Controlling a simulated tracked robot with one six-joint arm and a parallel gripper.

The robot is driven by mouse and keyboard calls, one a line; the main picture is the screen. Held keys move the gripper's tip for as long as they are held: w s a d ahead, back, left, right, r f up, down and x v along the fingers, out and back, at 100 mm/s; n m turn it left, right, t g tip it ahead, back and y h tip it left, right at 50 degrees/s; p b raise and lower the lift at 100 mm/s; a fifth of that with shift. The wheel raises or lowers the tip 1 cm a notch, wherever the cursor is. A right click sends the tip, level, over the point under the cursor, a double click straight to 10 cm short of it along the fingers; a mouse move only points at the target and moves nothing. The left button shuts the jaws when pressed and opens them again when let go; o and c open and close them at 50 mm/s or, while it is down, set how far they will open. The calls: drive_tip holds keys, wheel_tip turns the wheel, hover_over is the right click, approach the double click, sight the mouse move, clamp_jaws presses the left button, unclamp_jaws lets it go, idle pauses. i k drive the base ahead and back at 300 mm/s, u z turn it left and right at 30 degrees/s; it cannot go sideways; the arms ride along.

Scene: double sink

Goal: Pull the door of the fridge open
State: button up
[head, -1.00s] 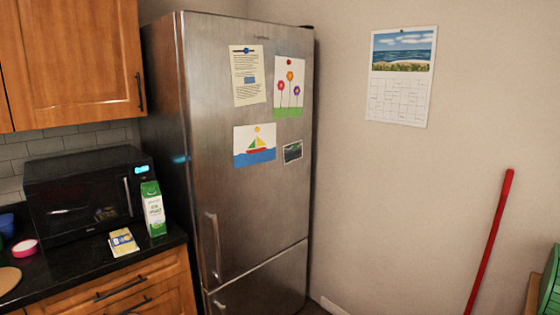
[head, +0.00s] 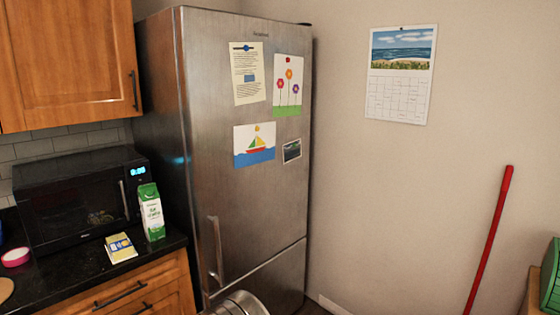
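The tall steel fridge (head: 235,200) stands in the middle of the head view against the back wall. Its large upper door (head: 215,130) looks shut, with papers and drawings on its front. The upright bar handle (head: 217,245) is at the lower left of this door. A lower door or drawer front (head: 275,280) is below it, shut. A shiny rounded metal part (head: 240,304) shows at the bottom edge, in front of the lower fridge front. I cannot tell for certain whether it is part of my arm. No gripper fingers can be made out.
On the left, a dark counter (head: 75,285) holds a black microwave (head: 70,205), a green and white carton (head: 151,212) and a yellow packet (head: 120,248). A wooden wall cabinet (head: 70,65) hangs above. A red pole (head: 490,240) stands at right. Bare wall lies between pole and fridge.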

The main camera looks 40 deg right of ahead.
sight(244, 217)
drive_tip(key=z, duration=1.15)
drive_tip(key=k, duration=1.35)
drive_tip(key=u, duration=0.1)
drive_tip(key=i, duration=0.45)
drive_tip(key=u, duration=0.55)
drive_tip(key=i, duration=1.5)
drive_tip(key=z, duration=0.25)
